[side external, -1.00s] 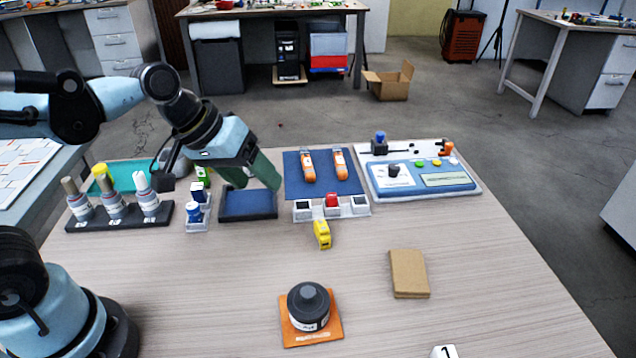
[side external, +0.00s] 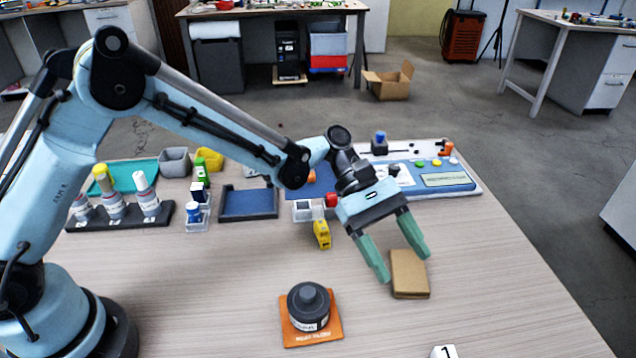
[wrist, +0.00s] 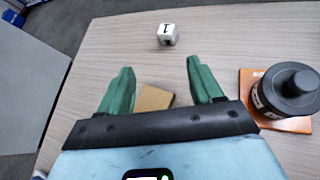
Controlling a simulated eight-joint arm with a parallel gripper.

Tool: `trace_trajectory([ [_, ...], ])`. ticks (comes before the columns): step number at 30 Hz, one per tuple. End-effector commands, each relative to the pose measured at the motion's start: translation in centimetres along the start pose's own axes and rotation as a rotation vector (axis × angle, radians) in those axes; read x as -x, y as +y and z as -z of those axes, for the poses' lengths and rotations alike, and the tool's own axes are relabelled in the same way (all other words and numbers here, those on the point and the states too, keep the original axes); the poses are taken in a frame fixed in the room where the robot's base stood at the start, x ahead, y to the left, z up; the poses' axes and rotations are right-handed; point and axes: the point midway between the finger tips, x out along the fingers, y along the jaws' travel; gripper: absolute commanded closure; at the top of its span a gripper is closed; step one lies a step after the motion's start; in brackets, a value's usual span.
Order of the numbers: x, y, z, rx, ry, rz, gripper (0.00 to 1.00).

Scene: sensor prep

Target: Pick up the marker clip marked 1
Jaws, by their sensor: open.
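The marker clip marked 1 is a small white block (side external: 444,352) with a black 1, cut off by the bottom edge of the side view. In the wrist view the white block (wrist: 167,34) stands alone on the table, beyond my fingertips and roughly between their lines. My gripper (side external: 405,266) is open and empty, with green fingers pointing down over the table near a brown block. In the wrist view my gripper (wrist: 160,75) shows its two fingers spread wide, apart from the white block.
The brown block (side external: 410,274) lies under and beside my fingers. A dark round pot (side external: 309,307) stands on an orange mat (side external: 334,331). A yellow object (side external: 321,235) lies behind them. A panel (side external: 458,180) is at the back. The front right of the table is clear.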

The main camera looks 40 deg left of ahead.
Motion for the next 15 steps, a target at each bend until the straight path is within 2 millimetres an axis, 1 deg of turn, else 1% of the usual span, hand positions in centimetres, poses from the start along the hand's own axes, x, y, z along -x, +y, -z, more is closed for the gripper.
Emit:
trace_trajectory([
  [1,-1.1,0.0,0.3,0.033,-0.038,0.024,0.35],
  [3,-2.1,-0.1,0.6,0.076,-0.081,0.051,0.35],
  [6,-3.1,-0.4,0.8,0.117,-0.121,0.079,0.35],
  [11,-4.1,-0.6,0.8,0.142,-0.145,0.100,0.35],
  [15,-6.2,-0.9,0.5,0.141,-0.146,0.102,0.35],
])
